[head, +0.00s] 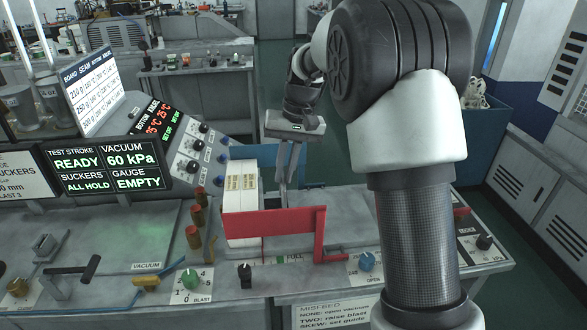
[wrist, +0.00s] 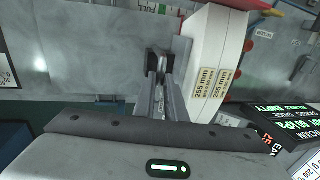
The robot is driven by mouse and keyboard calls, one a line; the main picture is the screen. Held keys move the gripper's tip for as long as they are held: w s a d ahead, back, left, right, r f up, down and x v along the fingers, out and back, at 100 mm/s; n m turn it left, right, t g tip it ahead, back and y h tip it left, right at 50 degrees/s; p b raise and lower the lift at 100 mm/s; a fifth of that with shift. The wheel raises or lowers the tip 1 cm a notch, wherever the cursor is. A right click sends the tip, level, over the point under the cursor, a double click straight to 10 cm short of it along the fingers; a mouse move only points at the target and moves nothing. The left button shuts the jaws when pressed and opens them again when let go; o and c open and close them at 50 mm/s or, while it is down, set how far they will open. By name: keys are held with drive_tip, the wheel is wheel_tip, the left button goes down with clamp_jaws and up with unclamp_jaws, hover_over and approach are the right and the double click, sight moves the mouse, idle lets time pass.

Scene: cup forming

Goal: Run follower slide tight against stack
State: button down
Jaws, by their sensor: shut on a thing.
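The stack (head: 242,200) is a white block of upright blanks with tan labels, standing in the feeder at the centre of the head view. In the wrist view the stack (wrist: 214,62) leans across the right of centre. A grey upright plate, seemingly the follower slide (wrist: 182,50), stands beside the stack's left face there; I cannot tell whether they touch. In the wrist view my gripper (wrist: 158,62) is shut on a small dark part by the plate.
The red guide (head: 275,230) stands in front of the stack, with a blue plate (head: 262,158) behind. Brass-and-red posts (head: 193,237) and a display panel (head: 108,165) lie left. A blue knob (head: 366,261) is front right.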

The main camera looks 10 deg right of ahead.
drive_tip(key=shift+a, duration=0.15)
drive_tip(key=c, duration=1.8)
unclamp_jaws()
drive_tip(key=d+r, duration=0.1)
drive_tip(key=r, duration=0.4)
drive_tip(key=d+r+p, duration=0.1)
drive_tip(key=r, duration=0.5)
drive_tip(key=d+r, duration=0.1)
drive_tip(key=r, duration=0.5)
drive_tip(key=shift+d+r+p, duration=0.1)
drive_tip(key=shift+d+p, duration=0.15)
drive_tip(key=shift+p, duration=0.05)
drive_tip(key=s+d+r+t, duration=0.2)
drive_tip(key=s+r, duration=0.1)
drive_tip(key=s, duration=0.6)
drive_tip(key=s+d+f+t, duration=0.1)
drive_tip(key=s+f, duration=0.2)
drive_tip(key=s, duration=0.3)
drive_tip(key=s+d+f+t+h, duration=0.1)
drive_tip(key=s+f, duration=0.2)
drive_tip(key=s, duration=0.4)
drive_tip(key=s+d+f+t+h, duration=0.1)
drive_tip(key=s+f, duration=0.2)
drive_tip(key=s, duration=0.4)
drive_tip(key=shift+s+t, duration=0.15)
drive_tip(key=shift+t, duration=0.15)
